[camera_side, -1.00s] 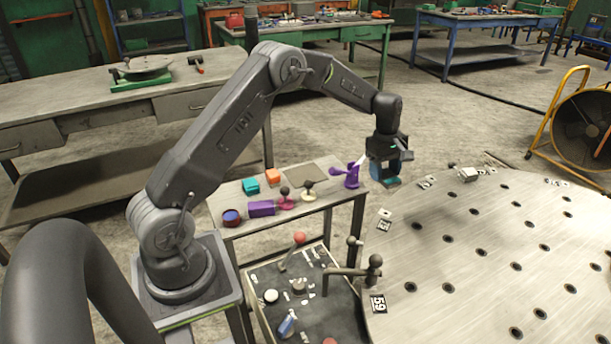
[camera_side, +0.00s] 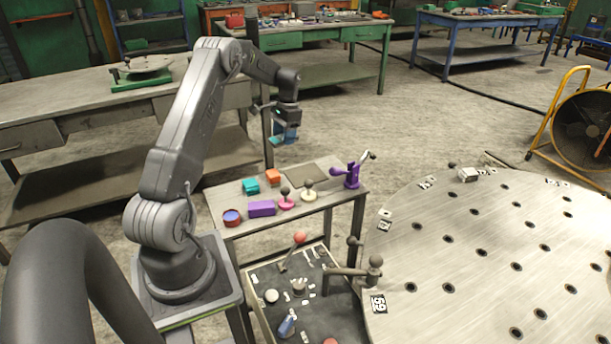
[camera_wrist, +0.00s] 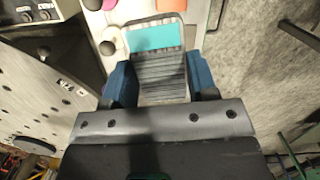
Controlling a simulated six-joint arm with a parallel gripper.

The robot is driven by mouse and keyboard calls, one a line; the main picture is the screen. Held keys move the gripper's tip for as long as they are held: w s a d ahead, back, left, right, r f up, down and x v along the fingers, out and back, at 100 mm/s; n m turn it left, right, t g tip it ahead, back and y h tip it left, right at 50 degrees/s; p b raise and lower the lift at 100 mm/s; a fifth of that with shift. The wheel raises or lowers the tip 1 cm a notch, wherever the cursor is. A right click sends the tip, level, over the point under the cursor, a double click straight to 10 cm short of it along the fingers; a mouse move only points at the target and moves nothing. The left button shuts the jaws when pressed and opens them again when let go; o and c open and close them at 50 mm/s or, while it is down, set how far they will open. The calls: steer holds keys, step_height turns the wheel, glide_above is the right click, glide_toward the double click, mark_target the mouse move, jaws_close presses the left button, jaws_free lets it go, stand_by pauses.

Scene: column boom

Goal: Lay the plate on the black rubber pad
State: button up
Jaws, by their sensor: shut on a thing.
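My gripper (camera_side: 286,128) is shut on the plate (camera_wrist: 155,38), which lies between its two blue fingers in the wrist view. The plate shows a teal end and a grey ribbed part. In the side view the held plate is small and hard to tell from the fingers. The gripper hangs in the air above and behind the small table.
A large perforated round table (camera_side: 490,240) stands at the right.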

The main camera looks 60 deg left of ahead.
steer(key=s+a+m, duration=0.1)
steer(key=s+a, duration=0.1)
steer(key=s, duration=0.1)
glide_toward(310, 172)
steer(key=shift+m, duration=0.3)
steer(key=s+d+f, duration=0.2)
steer(key=s+d, duration=0.1)
steer(key=shift+s+d+f, duration=0.2)
steer(key=shift+d+f, duration=0.15)
steer(key=shift+f, duration=2)
steer(key=shift+f, duration=0.2)
steer(key=o, duration=1.2)
steer(key=shift+o, duration=0.2)
